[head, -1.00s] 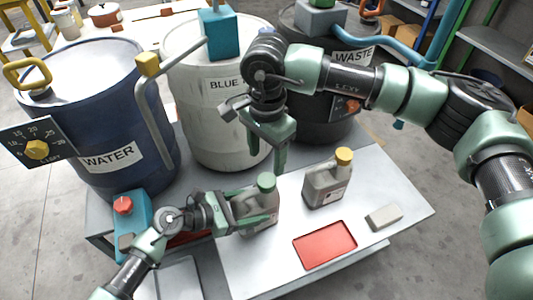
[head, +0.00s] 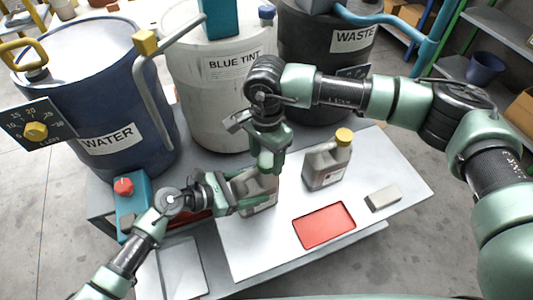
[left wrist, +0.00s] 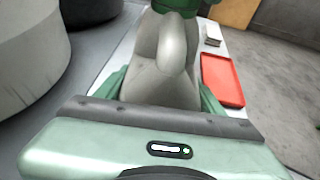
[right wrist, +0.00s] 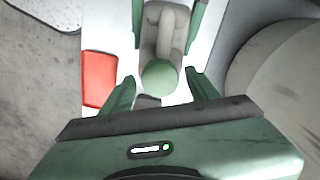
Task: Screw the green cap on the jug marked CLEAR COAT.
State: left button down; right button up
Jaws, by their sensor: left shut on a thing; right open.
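A grey jug (head: 262,186) stands on the light board, and my left gripper (head: 240,202) is shut on its body. In the left wrist view the jug (left wrist: 150,80) sits between the fingers. The green cap (right wrist: 160,78) is at the top of this jug in the right wrist view; how tightly it sits I cannot tell. My right gripper (right wrist: 160,92) is open, pointing down, its fingers on either side of the cap in that view. In the head view its fingers (head: 268,162) hide the cap. The jug's label is too small to read.
A second grey jug (head: 325,168) with a yellow cap stands to the right. A red tray (head: 325,226) and a grey block (head: 383,199) lie on the board. The WATER (head: 100,115), BLUE TINT (head: 205,100) and WASTE (head: 325,90) drums stand behind.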

aim_at(233, 191)
grip_shut()
jog(key=shift+o, duration=0.8)
grip_release()
jog(key=shift+r, duration=0.15)
notch_tip(233, 191, up, 12)
pick_arm(q)
jog(key=shift+c, duration=0.7)
grip_release()
jog(key=shift+a, duration=0.1)
jog(key=v, duration=0.7)
jog(key=shift+s+a+r, duration=0.15)
jog(key=shift+a, duration=0.1)
